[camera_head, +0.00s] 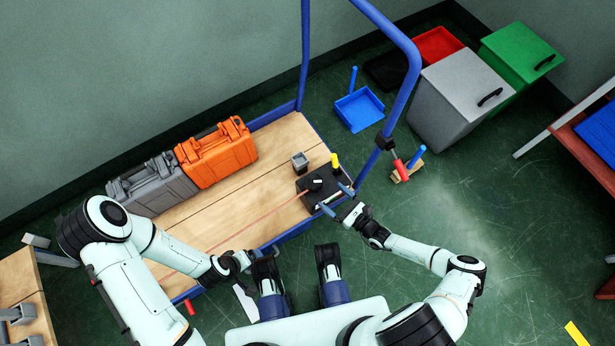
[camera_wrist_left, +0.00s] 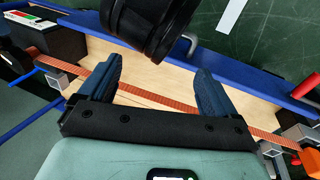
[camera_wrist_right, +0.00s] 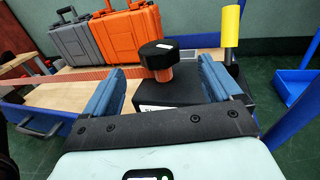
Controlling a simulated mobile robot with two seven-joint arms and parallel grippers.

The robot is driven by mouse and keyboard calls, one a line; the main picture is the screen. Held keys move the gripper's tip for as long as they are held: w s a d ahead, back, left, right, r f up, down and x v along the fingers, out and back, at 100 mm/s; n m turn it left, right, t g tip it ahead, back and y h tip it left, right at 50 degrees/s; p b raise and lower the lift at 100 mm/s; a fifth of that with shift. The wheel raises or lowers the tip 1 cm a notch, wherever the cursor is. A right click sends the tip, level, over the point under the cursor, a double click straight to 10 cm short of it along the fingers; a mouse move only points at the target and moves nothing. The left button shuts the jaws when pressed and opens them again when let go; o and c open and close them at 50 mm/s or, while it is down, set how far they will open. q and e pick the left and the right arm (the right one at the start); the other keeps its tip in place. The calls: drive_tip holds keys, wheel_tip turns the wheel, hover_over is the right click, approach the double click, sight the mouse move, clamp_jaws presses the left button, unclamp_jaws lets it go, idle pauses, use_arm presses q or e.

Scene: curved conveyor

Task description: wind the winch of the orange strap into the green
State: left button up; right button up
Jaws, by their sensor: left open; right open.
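The winch is a black box (camera_head: 318,186) at the right end of the trolley deck, with a yellow grip (camera_head: 334,160). In the right wrist view a round black knob (camera_wrist_right: 158,52) stands on it, beside the yellow grip (camera_wrist_right: 230,28). The orange strap (camera_head: 262,222) runs from the winch along the deck. My right gripper (camera_head: 336,204) is open at the winch's near side, its fingers apart on either side of the knob in its wrist view. My left gripper (camera_wrist_left: 157,72) is open above the strap (camera_wrist_left: 150,103). A red, white and green strip (camera_wrist_left: 24,18) shows on the box.
An orange case (camera_head: 216,155) and a grey case (camera_head: 150,185) stand along the deck's back edge. A small grey block (camera_head: 300,161) sits near the winch. The trolley's blue handle frame (camera_head: 400,95) rises on the right. Bins and a blue tray (camera_head: 359,110) stand beyond it.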

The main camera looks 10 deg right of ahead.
sight(310, 178)
drive_tip(key=b+x, duration=0.2)
drive_tip(key=x, duration=0.8)
drive_tip(key=shift+s+a+f, duration=0.1)
drive_tip(key=shift+f, duration=0.05)
use_arm(q)
drive_tip(key=shift+t+y, duration=0.3)
drive_tip(key=shift+t, duration=0.3)
drive_tip(key=shift+w+a+f, duration=0.3)
drive_tip(key=shift+w+f, duration=0.1)
drive_tip(key=shift+w, duration=0.2)
drive_tip(key=shift+w+a+f, duration=0.35)
drive_tip(key=shift+w+f, duration=0.05)
drive_tip(key=shift+w, duration=0.15)
drive_tip(key=shift+w+a+f, duration=0.3)
drive_tip(key=shift+w+f, duration=0.1)
drive_tip(key=shift+w, duration=0.2)
use_arm(e)
drive_tip(key=shift+w+a, duration=0.35)
drive_tip(key=shift+w, duration=0.2)
drive_tip(key=c, duration=1)
drive_tip(key=shift+o, duration=0.2)
